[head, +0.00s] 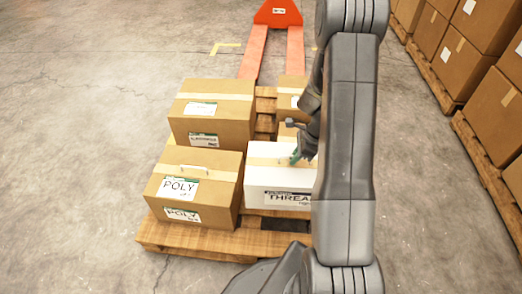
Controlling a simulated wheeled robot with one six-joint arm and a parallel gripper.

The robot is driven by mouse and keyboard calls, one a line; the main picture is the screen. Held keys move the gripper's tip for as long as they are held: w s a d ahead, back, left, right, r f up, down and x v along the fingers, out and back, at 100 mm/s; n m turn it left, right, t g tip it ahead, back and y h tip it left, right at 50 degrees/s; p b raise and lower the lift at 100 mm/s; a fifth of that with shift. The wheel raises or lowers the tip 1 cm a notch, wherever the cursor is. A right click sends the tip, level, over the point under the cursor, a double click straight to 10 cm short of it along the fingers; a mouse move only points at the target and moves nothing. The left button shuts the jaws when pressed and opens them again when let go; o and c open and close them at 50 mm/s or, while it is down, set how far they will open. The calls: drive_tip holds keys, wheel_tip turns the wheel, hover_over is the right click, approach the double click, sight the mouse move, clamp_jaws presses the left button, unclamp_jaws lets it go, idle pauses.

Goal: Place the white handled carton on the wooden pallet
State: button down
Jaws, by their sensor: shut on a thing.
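The white handled carton (279,185), with a tan tape strip on top and a dark "THREAD" label on its front, sits over the front right part of the wooden pallet (200,240), beside a brown carton. My gripper (298,157) is at the top of the white carton, shut on its handle. The handle is mostly hidden by the gripper, and my arm hides the carton's right side. I cannot tell whether the carton's underside touches the pallet boards.
A brown "POLY" carton (196,186) stands at the pallet's front left, with another brown carton (211,112) behind it. More brown cartons (291,92) stand partly hidden behind my arm. An orange pallet jack (277,14) is at the back. Stacked cartons (497,105) line the right. The left floor is clear.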

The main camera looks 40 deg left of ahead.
drive_tip(key=f+b, duration=0.2)
drive_tip(key=f, duration=0.1)
drive_tip(key=f+b, duration=0.2)
drive_tip(key=f, duration=0.1)
drive_tip(key=f+b, duration=0.2)
drive_tip(key=f, duration=0.2)
drive_tip(key=shift+s+a, duration=0.25)
drive_tip(key=shift+a, duration=0.05)
wheel_tip(320, 180, down, 10)
drive_tip(key=b, duration=0.4)
drive_tip(key=shift+f, duration=0.2)
drive_tip(key=shift+r, duration=0.1)
drive_tip(key=shift+b, duration=0.3)
drive_tip(key=c, duration=2)
unclamp_jaws()
drive_tip(key=shift+f, duration=0.25)
drive_tip(key=o, duration=0.5)
drive_tip(key=shift+r, duration=0.1)
drive_tip(key=shift+r, duration=0.1)
drive_tip(key=p+v, duration=0.5)
drive_tip(key=v, duration=0.7)
drive_tip(key=shift+d, duration=0.15)
